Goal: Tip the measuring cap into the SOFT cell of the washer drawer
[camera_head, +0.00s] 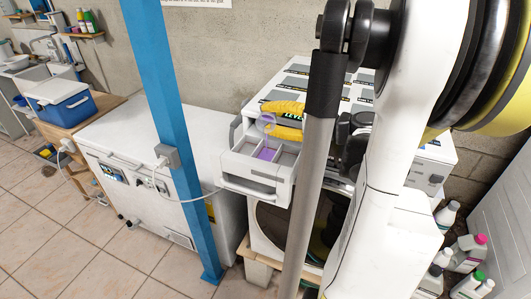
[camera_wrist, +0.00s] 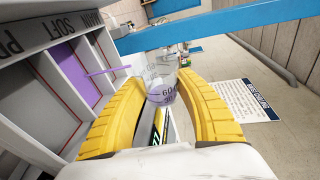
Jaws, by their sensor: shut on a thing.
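My gripper (camera_head: 271,119) has yellow fingers shut on the clear measuring cap (camera_head: 264,122), just above the open washer drawer (camera_head: 252,189). In the wrist view the cap (camera_wrist: 160,66) sits between the fingertips (camera_wrist: 160,84), with a "60" mark and a purple tint near its lower end. A thin purple strip (camera_wrist: 107,71) shows beside it, towards the drawer. The SOFT label (camera_wrist: 75,25) lies beside the middle, purple-floored cell (camera_wrist: 70,72); that cell also shows in the head view (camera_head: 267,154). The cap is apart from the cell. Its exact tilt is hard to tell.
A blue post (camera_head: 165,110) with a socket and cable stands left of the drawer, before a white chest freezer (camera_head: 120,118). Bottles (camera_head: 468,250) stand on the floor at right. My arm covers part of the washer (camera_head: 288,228).

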